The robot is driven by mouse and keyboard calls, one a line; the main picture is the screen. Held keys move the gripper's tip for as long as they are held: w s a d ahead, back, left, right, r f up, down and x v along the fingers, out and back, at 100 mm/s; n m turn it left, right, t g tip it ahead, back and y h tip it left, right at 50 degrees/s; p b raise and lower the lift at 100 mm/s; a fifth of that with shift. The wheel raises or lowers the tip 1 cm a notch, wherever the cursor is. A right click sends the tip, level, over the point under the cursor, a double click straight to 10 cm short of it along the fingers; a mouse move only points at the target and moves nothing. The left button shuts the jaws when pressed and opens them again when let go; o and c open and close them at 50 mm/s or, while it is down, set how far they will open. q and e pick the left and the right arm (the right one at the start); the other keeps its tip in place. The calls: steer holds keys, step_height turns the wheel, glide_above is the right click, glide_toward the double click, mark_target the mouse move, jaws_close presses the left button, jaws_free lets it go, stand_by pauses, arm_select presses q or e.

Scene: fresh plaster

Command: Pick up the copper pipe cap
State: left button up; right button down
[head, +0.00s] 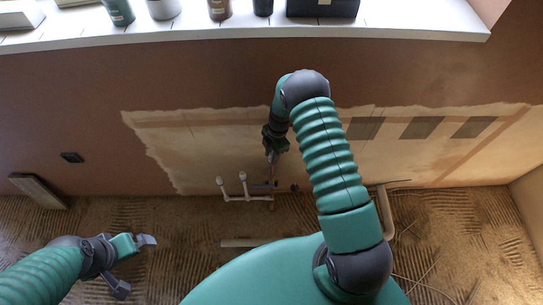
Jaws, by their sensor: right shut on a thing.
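My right gripper (272,156) reaches down in front of the wall, just above the white pipe stubs. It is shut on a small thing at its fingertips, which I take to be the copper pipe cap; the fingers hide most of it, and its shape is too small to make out. My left gripper (138,265) is at the lower left, above the floor, with its two fingers spread apart and nothing between them.
White pipe stubs (234,197) stand out low at the wall below my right gripper. A shelf (250,33) with several containers runs along the top. The rough brown floor between is mostly free.

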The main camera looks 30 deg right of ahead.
step_height(320, 180, up, 3)
steer(key=shift+f, duration=0.1)
steer(key=s+a+r, duration=0.2)
steer(key=s+a, duration=0.9)
step_height(320, 180, up, 3)
steer(key=b, duration=0.8)
glide_above(270, 155)
steer(key=shift+s+d+r, duration=0.1)
steer(key=shift+d+r, duration=0.05)
steer(key=shift+d, duration=0.05)
steer(key=shift+d+r, duration=0.15)
steer(key=shift+r, duration=0.1)
step_height(270, 155, down, 4)
steer(key=b, duration=0.4)
steer(key=shift+f, duration=0.25)
steer(key=shift+f+b, duration=0.4)
steer(key=shift+f, duration=0.45)
steer(key=shift+r+p, duration=0.2)
steer(key=shift+p, duration=0.35)
